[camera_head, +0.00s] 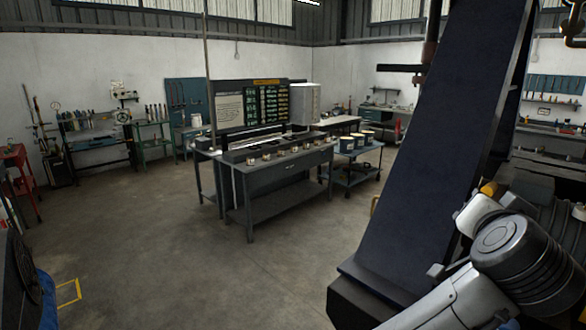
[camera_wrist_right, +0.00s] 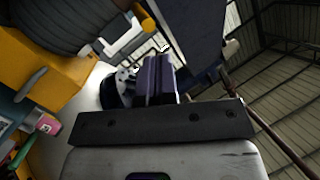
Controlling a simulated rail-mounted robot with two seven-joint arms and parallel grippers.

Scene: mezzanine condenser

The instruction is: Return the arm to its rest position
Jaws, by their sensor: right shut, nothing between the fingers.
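My right arm (camera_head: 500,245) shows at the lower right of the head view, as a white link with a grey ribbed joint. Its gripper cannot be made out there. In the right wrist view my right gripper (camera_wrist_right: 158,66) shows with its dark fingers together, beyond a dark bar, and nothing between them. My left gripper is in neither view.
A large dark slanted structure (camera_head: 440,150) stands close beside my right arm. A workbench (camera_head: 280,190) with small jars and a board stands mid-room, with a cart (camera_head: 352,180) carrying tins at its right. The concrete floor (camera_head: 150,240) at left is open.

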